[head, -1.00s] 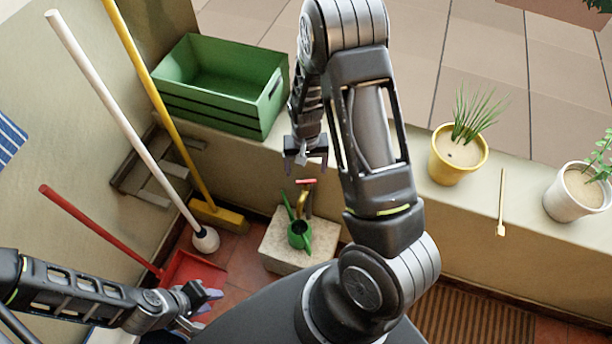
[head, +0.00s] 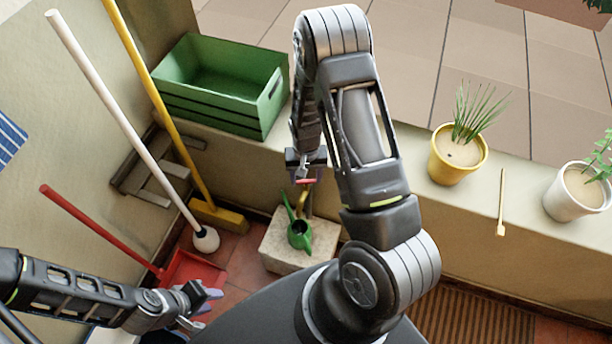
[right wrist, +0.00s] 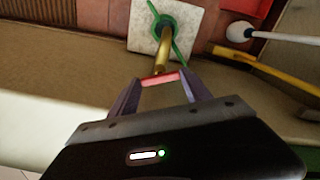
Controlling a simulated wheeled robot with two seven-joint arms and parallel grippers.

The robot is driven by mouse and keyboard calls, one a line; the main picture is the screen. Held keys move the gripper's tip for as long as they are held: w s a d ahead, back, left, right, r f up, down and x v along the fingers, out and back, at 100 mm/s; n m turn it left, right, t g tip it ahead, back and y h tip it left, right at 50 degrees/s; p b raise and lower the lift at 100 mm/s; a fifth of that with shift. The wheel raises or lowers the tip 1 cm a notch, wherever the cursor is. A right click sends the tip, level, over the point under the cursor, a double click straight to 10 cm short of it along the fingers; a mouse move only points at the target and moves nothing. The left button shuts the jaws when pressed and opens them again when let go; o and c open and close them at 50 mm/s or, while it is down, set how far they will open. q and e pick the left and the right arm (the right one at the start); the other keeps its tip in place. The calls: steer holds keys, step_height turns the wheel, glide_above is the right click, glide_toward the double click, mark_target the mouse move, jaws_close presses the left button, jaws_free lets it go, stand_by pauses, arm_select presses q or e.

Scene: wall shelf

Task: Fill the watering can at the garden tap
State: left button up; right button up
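The green watering can (head: 299,236) stands upright on a pale stone block (head: 283,262), below the brass tap (head: 303,204); part of the can also shows in the right wrist view (right wrist: 178,46). The tap has a red handle (right wrist: 160,79). My right gripper (head: 306,178) is at the tap's top. In the right wrist view its open fingers stand on either side of the red handle, close to its ends; I cannot tell whether they touch it. My left gripper (head: 205,308) is open and empty at the lower left, away from the can.
A green crate (head: 215,120), a yellow plant pot (head: 456,168) and a white pot (head: 580,192) stand on the ledge. A yellow broom (head: 218,215), a white-handled brush (head: 205,239) and a red dustpan (head: 195,268) are left of the block.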

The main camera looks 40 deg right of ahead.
mark_target(306, 181)
steer(key=c, duration=0.8)
steer(key=shift+o, duration=0.2)
steer(key=shift+f+m+b, duration=0.15)
steer(key=shift+m+b, duration=0.3)
steer(key=shift+m, duration=0.45)
steer(key=m, duration=0.3)
steer(key=o, duration=1.4)
steer(key=shift+c, duration=0.2)
step_height(306, 181, up, 8)
steer(key=shift+r, duration=0.1)
